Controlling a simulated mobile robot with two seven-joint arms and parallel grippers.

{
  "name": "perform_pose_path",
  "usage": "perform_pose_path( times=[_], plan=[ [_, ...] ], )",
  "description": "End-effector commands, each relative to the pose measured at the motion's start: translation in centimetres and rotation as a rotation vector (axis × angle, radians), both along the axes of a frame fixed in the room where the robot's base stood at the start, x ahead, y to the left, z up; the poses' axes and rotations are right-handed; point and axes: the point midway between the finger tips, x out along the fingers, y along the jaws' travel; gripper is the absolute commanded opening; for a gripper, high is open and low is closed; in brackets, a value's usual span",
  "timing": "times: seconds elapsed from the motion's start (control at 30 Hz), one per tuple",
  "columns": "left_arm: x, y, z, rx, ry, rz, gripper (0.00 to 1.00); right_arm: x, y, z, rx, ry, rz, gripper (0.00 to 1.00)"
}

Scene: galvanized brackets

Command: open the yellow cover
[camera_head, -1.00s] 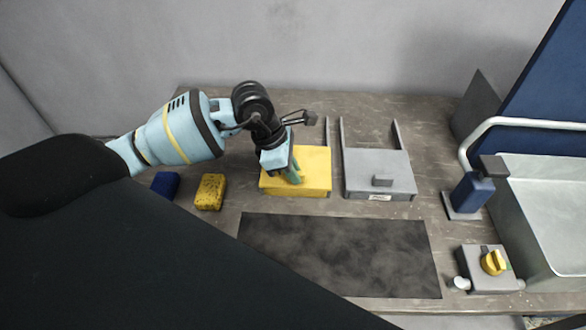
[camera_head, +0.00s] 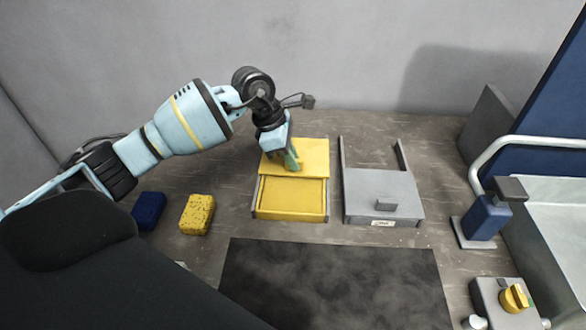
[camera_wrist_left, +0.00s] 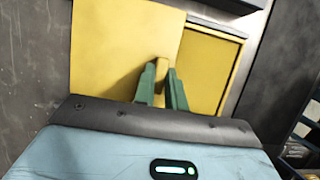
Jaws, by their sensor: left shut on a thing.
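The yellow cover (camera_head: 312,153) sits slid toward the back over a yellow box (camera_head: 290,213), whose front part is uncovered and shows a shallow yellow inside. My left gripper (camera_head: 293,163) is over the cover, with its green fingers shut on the cover's small knob. In the left wrist view the cover (camera_wrist_left: 110,50) fills the upper middle, and my left gripper (camera_wrist_left: 162,82) has the yellow knob (camera_wrist_left: 162,72) between its fingers. The uncovered part of the box (camera_wrist_left: 208,66) shows on the right there. My right gripper is not in view.
A grey covered box (camera_head: 380,190) stands right of the yellow one. A yellow sponge (camera_head: 197,214) and a blue sponge (camera_head: 149,210) lie left. A dark mat (camera_head: 335,280) lies in front.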

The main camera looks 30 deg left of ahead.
Motion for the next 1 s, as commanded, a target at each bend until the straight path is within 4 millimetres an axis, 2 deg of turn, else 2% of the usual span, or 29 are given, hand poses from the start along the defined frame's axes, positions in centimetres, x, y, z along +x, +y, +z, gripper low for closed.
perform_pose_path(
  times=[0.3,0.33,0.47,0.77,0.87,1.0],
  plan=[
    [0.0,0.0,0.0,0.0,0.002,0.0,0.0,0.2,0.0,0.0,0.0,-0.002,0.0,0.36],
    [0.0,0.0,0.0,-0.001,0.002,-0.001,0.16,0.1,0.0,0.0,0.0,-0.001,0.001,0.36],
    [0.0,0.0,0.0,-0.001,0.002,-0.001,0.33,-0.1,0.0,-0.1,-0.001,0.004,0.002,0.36],
    [0.0,0.1,0.1,0.0,0.001,0.0,0.35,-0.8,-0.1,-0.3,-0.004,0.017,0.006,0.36],
    [0.0,0.3,0.7,0.0,-0.001,0.0,0.35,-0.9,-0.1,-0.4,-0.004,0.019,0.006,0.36],
    [-0.3,1.0,2.6,0.0,-0.003,0.001,0.35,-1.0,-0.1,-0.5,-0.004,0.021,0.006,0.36]
  ],
)
